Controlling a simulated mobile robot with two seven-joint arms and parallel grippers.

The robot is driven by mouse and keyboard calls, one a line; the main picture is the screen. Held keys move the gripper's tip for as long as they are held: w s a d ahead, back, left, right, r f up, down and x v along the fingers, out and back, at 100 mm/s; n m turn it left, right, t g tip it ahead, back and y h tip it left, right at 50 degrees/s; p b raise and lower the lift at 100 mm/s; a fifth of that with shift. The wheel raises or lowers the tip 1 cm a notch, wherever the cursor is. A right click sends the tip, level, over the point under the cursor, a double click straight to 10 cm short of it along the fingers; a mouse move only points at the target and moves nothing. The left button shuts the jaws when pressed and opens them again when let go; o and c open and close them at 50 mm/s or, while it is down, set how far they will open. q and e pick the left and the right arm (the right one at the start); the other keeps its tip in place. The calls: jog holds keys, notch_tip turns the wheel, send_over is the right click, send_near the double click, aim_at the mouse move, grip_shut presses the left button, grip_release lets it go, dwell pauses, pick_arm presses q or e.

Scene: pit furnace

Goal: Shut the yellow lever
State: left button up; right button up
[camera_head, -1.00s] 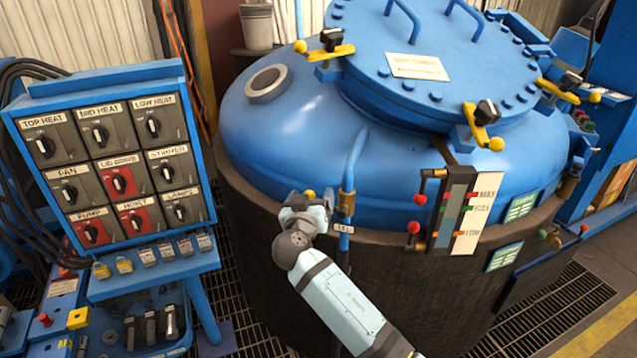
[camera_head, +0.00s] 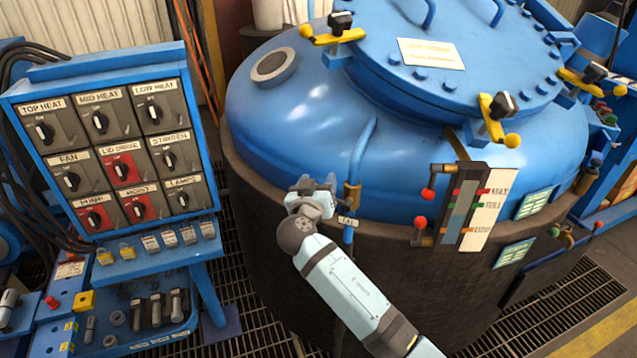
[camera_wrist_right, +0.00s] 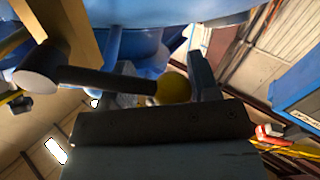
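The yellow lever shows in the right wrist view as a dark rod with a yellow ball knob (camera_wrist_right: 173,88) at its end. The knob lies between the two fingers of my right gripper, close to the right-hand finger; the rod crosses in front of the left-hand finger. The fingers look apart, and I see no clear grip. In the head view my right gripper (camera_head: 318,188) is beside the brass valve (camera_head: 351,196) on the thin blue pipe, in front of the furnace. There the gripper hides the knob. My left gripper is not in view.
The blue furnace vessel (camera_head: 300,112) with yellow lid clamps stands behind my right gripper. A level gauge (camera_head: 458,208) with red-knobbed valves is to the right. A switch panel (camera_head: 118,145) stands at left, above a tool tray (camera_head: 150,310).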

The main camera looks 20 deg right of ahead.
jog(key=shift+f, duration=0.1)
jog(key=c, duration=0.6)
jog(key=shift+f, duration=0.15)
jog(key=f+n, duration=0.1)
jog(key=f+n+b, duration=0.1)
jog(key=f+n, duration=0.1)
jog(key=n, duration=0.1)
jog(key=shift+w+a, duration=0.15)
jog(key=shift+a, duration=0.1)
jog(key=o, duration=1.3)
jog(key=shift+d, duration=0.1)
jog(key=shift+r, duration=0.15)
